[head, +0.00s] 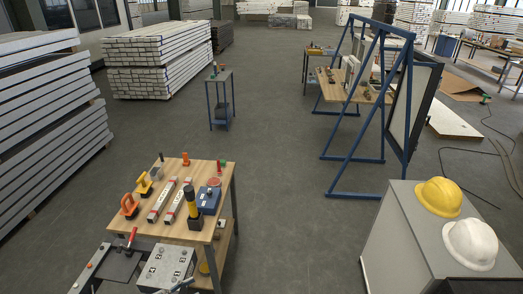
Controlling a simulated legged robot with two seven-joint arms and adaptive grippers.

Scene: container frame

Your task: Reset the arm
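Neither of my grippers can be made out in the head view. The blue steel A-frame (352,140) stands upright on the floor at the right of centre. A dark-edged panel (424,105) leans against its right side.
A wooden workbench (224,190) at lower left holds suction cups, levels and a blue box (208,197). A grey cabinet (405,225) at lower right bears a yellow helmet (439,196) and a white helmet (470,244). The floor (285,200) between them is clear.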

